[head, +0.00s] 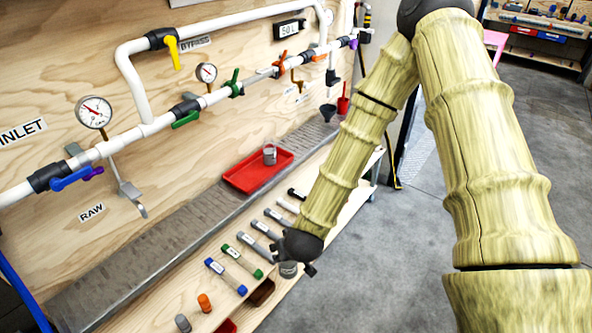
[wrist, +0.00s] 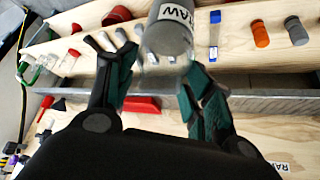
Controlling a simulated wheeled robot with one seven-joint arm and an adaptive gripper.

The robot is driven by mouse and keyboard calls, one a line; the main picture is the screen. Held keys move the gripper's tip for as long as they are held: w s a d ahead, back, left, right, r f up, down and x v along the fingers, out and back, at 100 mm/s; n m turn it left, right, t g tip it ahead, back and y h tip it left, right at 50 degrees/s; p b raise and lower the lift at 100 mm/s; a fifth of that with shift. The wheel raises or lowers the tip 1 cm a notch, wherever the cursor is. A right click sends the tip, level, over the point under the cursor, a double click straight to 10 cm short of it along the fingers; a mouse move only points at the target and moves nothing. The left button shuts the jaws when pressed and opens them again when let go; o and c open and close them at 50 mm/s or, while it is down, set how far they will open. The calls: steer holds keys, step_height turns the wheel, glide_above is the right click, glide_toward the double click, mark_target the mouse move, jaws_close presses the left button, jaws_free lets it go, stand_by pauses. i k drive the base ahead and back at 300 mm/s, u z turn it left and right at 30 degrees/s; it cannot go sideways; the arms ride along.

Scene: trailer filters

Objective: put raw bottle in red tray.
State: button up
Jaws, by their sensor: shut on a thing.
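The raw bottle (wrist: 168,38) is a grey cylinder with a white RAW label, held between the green-padded fingers of my gripper (wrist: 158,62) in the wrist view. In the head view my gripper (head: 298,264) is above the lower wooden shelf, with the grey bottle end (head: 288,270) showing below it. The red tray (head: 240,178) lies on the grey ledge, up and left of my gripper. A grey container (head: 270,154) stands in the tray. A red patch in the wrist view (wrist: 140,104), partly hidden by my gripper, looks like this tray.
Blue-banded (head: 226,277) and green-banded (head: 243,261) tubes and several grey ones lie on the lower shelf, with an orange cap (head: 204,302) nearby. White pipework with valves runs above.

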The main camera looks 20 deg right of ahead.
mark_target(249, 179)
steer(key=u, duration=0.1)
steer(key=i, duration=1)
steer(key=u, duration=0.3)
